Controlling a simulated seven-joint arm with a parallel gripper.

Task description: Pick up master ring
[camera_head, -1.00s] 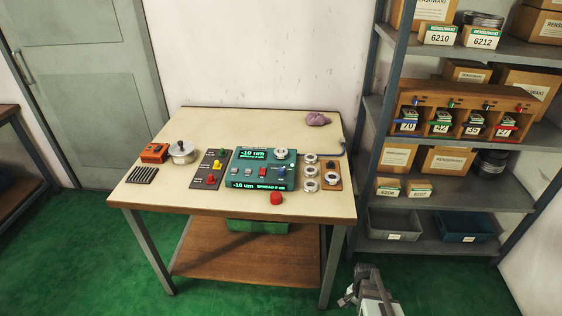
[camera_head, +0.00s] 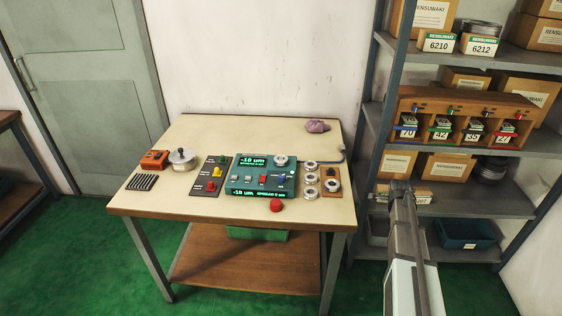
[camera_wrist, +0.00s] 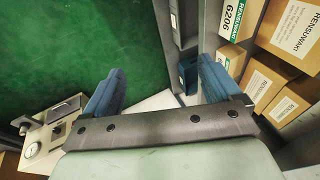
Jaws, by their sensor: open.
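Several metal rings lie at the right of the table in the head view: a ring on the gauge box (camera_head: 281,160), a short column of loose rings (camera_head: 310,180) beside it, and a ring on a small wooden board (camera_head: 332,184). I cannot tell which one is the master ring. My gripper (camera_head: 400,187) is raised right of the table, in front of the shelves and apart from the rings. In the wrist view my gripper (camera_wrist: 162,66) has its blue fingers spread wide with nothing between them.
Metal shelves (camera_head: 520,205) with boxes and a wooden rack (camera_head: 465,103) stand close to my arm.

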